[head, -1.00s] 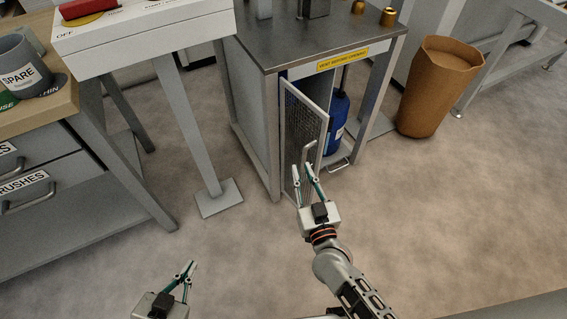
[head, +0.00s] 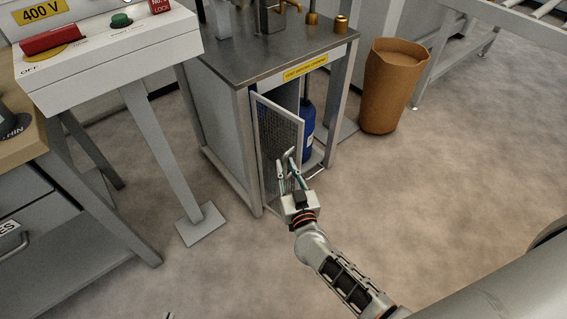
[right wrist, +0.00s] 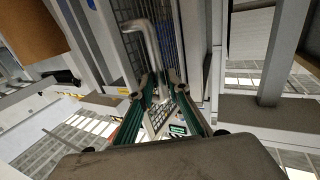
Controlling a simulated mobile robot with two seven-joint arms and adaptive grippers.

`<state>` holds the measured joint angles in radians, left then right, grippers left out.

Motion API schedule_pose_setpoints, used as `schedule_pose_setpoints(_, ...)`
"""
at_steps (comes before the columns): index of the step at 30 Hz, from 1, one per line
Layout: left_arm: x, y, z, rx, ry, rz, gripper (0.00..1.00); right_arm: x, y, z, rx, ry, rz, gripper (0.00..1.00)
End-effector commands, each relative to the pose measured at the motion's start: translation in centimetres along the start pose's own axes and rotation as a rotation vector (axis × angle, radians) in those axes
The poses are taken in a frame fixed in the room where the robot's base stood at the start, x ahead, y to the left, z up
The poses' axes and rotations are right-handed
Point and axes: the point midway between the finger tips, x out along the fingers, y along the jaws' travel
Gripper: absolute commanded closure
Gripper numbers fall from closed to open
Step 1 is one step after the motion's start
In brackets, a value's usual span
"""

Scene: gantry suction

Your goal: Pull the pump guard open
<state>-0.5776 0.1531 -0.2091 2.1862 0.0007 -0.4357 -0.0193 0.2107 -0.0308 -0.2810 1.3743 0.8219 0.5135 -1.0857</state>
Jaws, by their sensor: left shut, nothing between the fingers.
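The pump guard (head: 276,135) is a mesh door in a light frame, standing partly open on the front left of the metal cabinet. A blue cylinder (head: 308,130) shows inside behind it. The guard's bent metal handle (head: 289,153) also shows in the right wrist view (right wrist: 154,45). My right gripper (head: 290,168) is at the handle, its fingers apart on either side of the handle's lower part in the right wrist view (right wrist: 166,84). Contact with the handle is unclear. Only a tip of my left gripper (head: 169,316) shows at the bottom edge; it is shut and empty.
A white switch box (head: 120,65) stands on a post with a foot plate (head: 201,224) left of the cabinet. A wooden-topped bench (head: 22,150) is at far left. A brown bin (head: 392,90) stands right of the cabinet. The floor in front is clear.

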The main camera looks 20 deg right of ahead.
Motion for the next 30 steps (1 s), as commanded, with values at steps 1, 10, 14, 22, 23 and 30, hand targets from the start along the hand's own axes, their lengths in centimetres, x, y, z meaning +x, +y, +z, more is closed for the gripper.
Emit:
schedule_pose_setpoints(1, 0.0, 0.0, -0.1, 0.0, 0.002, 0.0, 1.0, 0.6, 0.0, 0.2, 0.001, -0.002, 0.0, 0.83)
schedule_pose_setpoints(10, 0.2, -0.4, -0.9, 0.009, 0.02, -0.002, 1.0, 1.9, 0.0, 0.0, 0.0, -0.001, -0.001, 0.83)
schedule_pose_setpoints(14, 0.3, -0.5, -1.1, 0.011, 0.023, -0.003, 1.0, 1.9, 0.0, 0.0, 0.0, 0.0, -0.001, 0.83)
schedule_pose_setpoints(22, 0.3, -0.5, -1.0, 0.01, 0.022, -0.003, 1.0, 1.8, 0.0, 0.0, 0.0, 0.0, -0.001, 1.0)
schedule_pose_setpoints(23, 0.2, -0.5, -1.1, 0.01, 0.023, -0.003, 1.0, 1.8, -0.1, 0.0, 0.001, 0.0, -0.001, 1.0)
schedule_pose_setpoints(30, -0.4, -0.9, -2.1, 0.009, 0.034, -0.013, 1.0, 1.1, -3.6, -0.6, 0.005, 0.003, -0.002, 1.0)
